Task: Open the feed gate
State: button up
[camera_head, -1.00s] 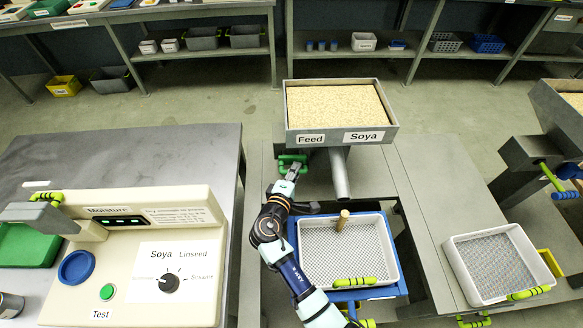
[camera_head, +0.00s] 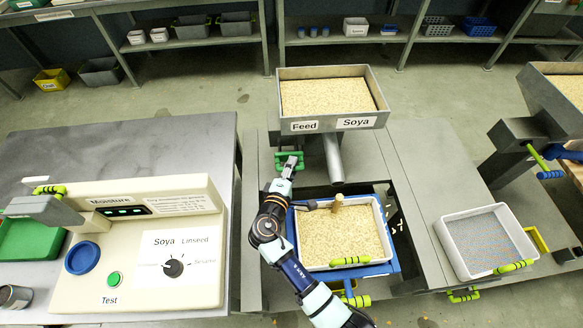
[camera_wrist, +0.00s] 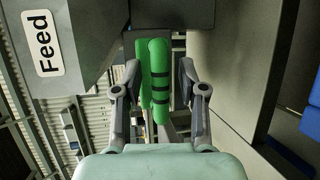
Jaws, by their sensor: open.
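The feed hopper (camera_head: 352,123), labelled Feed and Soya, is filled with pale grain. The green feed gate handle (camera_head: 283,160) sits below its left side, and it also shows in the wrist view (camera_wrist: 160,80). My gripper (camera_head: 289,163) is at the green handle. In the wrist view my gripper (camera_wrist: 160,85) is open, with one finger on each side of the handle and visible gaps to it.
A moisture tester (camera_head: 140,250) stands on the left table. Another white tray (camera_head: 448,236) with a grey mesh bottom sits at right, near a second hopper (camera_head: 560,95). Shelves with bins line the back. My arm passes close to the grain tray's left edge.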

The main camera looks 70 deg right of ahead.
jog(key=a+r, duration=0.2)
jog(key=a, duration=0.9)
jog(key=shift+a, duration=0.4)
jog(key=shift+w+r, duration=0.1)
jog(key=shift+w, duration=0.05)
jog(key=w+a+r+m+t+y, duration=0.1)
jog(key=w+a+r+t+y, duration=0.25)
jog(key=a, duration=0.35)
jog(key=w+a+r+t+y+p, duration=0.1)
jog(key=w+a+r+t+y, duration=0.25)
jog(key=a, duration=0.35)
jog(key=w+a+r+m+t+y, duration=0.1)
jog(key=w+a+r+t+y, duration=0.3)
jog(key=a, duration=0.3)
jog(key=a+r+n+t+y, duration=0.2)
jog(key=a+r+y, duration=0.4)
jog(key=a, duration=0.6)
notch_tip(320, 180, up, 39)
jog(key=h+p, duration=0.1)
jog(key=p, duration=3.8)
notch_tip(320, 180, down, 45)
jog(key=b, duration=4.4)
jog(key=shift+s+d+r+m, duration=0.15)
jog(key=shift+s+d+m, duration=0.1)
jog(key=shift+d+m, duration=0.1)
